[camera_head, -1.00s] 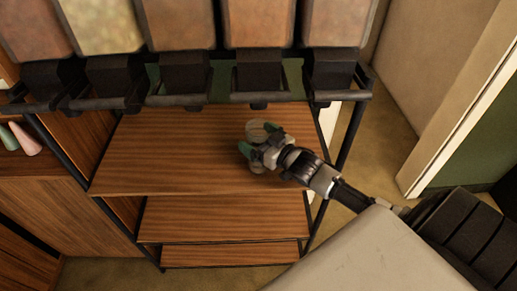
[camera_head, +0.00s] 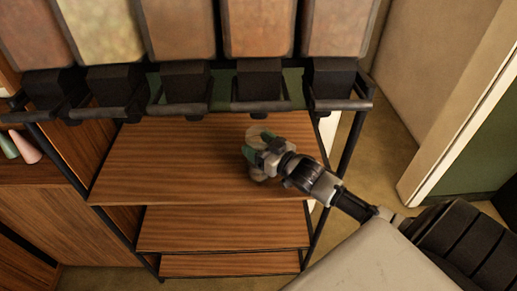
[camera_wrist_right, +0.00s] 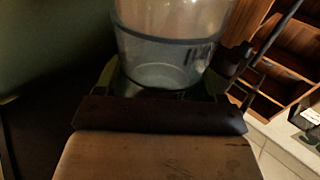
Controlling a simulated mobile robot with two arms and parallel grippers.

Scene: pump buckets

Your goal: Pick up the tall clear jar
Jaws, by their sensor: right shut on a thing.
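The tall clear jar (camera_head: 258,134) is over the upper wooden shelf in the head view, its near side hidden by my right gripper (camera_head: 256,152). In the right wrist view the clear jar (camera_wrist_right: 165,50) fills the upper middle, with a dark band around it. My right gripper (camera_wrist_right: 160,88) is shut on the jar, with greenish fingers at its sides. Whether the jar's base touches the shelf cannot be told. My left gripper is not in view.
The upper wooden shelf (camera_head: 150,165) is otherwise bare, with lower shelves (camera_head: 220,225) beneath. Several dispensers (camera_head: 258,30) with dark spouts and bars hang above and behind it. Dark metal posts (camera_head: 345,150) bound the rack. Two small cone-like items (camera_head: 25,147) stand at far left.

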